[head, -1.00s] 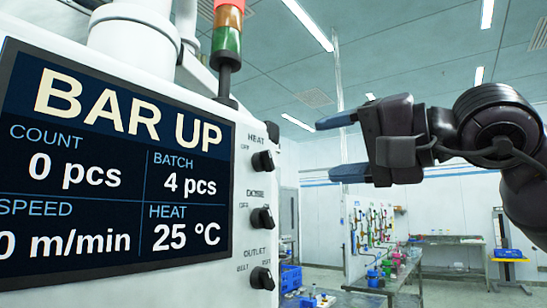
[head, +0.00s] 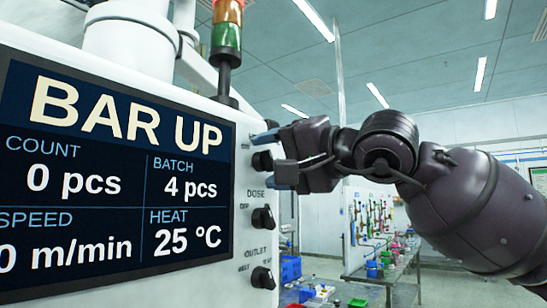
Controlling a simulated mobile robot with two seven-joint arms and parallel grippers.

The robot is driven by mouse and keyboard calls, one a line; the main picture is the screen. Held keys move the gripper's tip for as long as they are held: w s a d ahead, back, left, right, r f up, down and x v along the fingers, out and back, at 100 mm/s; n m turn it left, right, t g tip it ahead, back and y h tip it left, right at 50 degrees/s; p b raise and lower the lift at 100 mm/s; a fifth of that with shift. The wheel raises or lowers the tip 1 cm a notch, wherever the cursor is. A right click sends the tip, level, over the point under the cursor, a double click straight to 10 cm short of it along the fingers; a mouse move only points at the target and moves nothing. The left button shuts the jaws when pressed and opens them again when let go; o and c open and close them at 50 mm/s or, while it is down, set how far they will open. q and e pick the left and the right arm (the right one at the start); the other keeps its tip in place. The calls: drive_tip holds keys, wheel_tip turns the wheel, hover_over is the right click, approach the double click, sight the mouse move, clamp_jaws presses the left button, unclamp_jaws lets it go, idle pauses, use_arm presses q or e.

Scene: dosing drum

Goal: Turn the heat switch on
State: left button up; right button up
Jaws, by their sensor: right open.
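The heat switch (head: 261,161) is a black rotary knob, the top one of three on the white machine's side panel. Its label is covered by my right gripper. My right gripper (head: 272,156) is open at this knob, with one blue-tipped finger above it and one below it. I cannot tell whether the fingers touch the knob. The display (head: 115,165) beside the panel reads HEAT 25 °C and BAR UP. My left gripper is not in the head view.
The dose knob (head: 262,217) sits just below the heat switch, and the outlet knob (head: 263,278) is lower still. A signal tower (head: 227,45) stands above the panel. A bench (head: 395,275) with coloured items stands in the background.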

drive_tip(key=c, duration=0.9)
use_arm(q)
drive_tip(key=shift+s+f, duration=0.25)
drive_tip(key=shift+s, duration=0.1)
